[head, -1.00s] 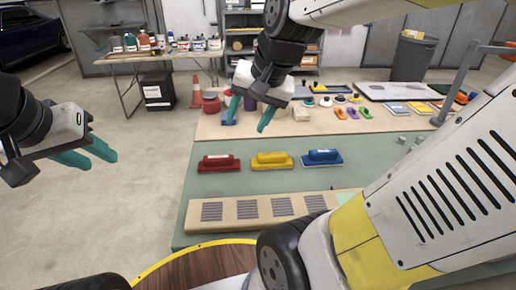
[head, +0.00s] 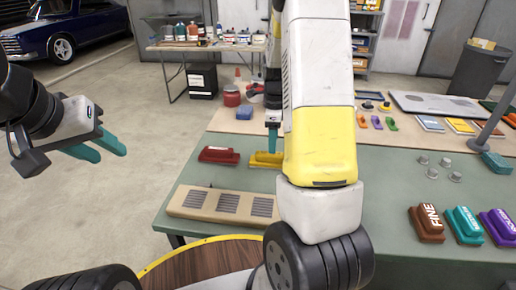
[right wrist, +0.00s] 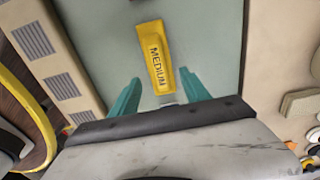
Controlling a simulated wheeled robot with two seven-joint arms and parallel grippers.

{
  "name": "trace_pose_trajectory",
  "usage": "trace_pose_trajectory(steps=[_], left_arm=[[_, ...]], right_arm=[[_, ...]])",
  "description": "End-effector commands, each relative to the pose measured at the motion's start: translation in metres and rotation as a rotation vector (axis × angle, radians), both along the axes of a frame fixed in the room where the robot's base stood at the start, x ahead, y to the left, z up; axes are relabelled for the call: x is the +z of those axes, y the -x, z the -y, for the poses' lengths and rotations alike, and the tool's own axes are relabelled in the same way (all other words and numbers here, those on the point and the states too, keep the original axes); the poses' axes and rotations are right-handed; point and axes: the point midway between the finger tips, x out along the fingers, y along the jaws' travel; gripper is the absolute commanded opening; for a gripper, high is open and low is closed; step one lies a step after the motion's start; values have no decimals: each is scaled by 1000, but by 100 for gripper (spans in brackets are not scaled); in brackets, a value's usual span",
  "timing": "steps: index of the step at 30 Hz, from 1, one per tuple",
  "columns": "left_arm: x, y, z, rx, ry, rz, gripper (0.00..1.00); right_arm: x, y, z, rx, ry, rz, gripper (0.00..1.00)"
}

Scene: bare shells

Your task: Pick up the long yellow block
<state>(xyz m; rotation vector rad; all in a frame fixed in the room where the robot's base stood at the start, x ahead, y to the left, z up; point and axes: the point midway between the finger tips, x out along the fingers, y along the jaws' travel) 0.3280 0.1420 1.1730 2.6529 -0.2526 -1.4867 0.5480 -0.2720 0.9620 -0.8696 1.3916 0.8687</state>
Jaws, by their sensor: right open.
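The long yellow block (head: 262,160) lies on the green work mat, partly hidden by my right arm in the head view. In the right wrist view it (right wrist: 157,58) shows the word MEDIUM and lies ahead of the fingertips, roughly centred between them. My right gripper (right wrist: 160,86) is open and empty, with one teal finger to each side of the block's near end. In the head view a teal finger of it (head: 272,139) is by the block; contact cannot be told. My left gripper (head: 110,152) is open and empty over the floor at the left.
A red block (head: 219,155) lies left of the yellow one. A beige slotted board (head: 223,203) lies in front. Brown, teal and purple blocks (head: 465,224) stand at the right, and small grey knobs (head: 432,173) lie nearer the middle.

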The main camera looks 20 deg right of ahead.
Motion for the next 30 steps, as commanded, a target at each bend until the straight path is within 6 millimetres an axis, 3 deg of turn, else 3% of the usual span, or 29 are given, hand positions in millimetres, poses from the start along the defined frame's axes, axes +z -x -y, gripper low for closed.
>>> trace_pose_trajectory(steps=[12,21,30], left_arm=[[0,0,0,0,0,0,36],[0,0,0,0,0,0,36],[0,0,0,0,0,0,36]], right_arm=[[-55,-1,-7,3,-1,-2,55],[-60,-2,-7,3,-1,0,55],[-60,-2,-7,4,-1,0,0]])
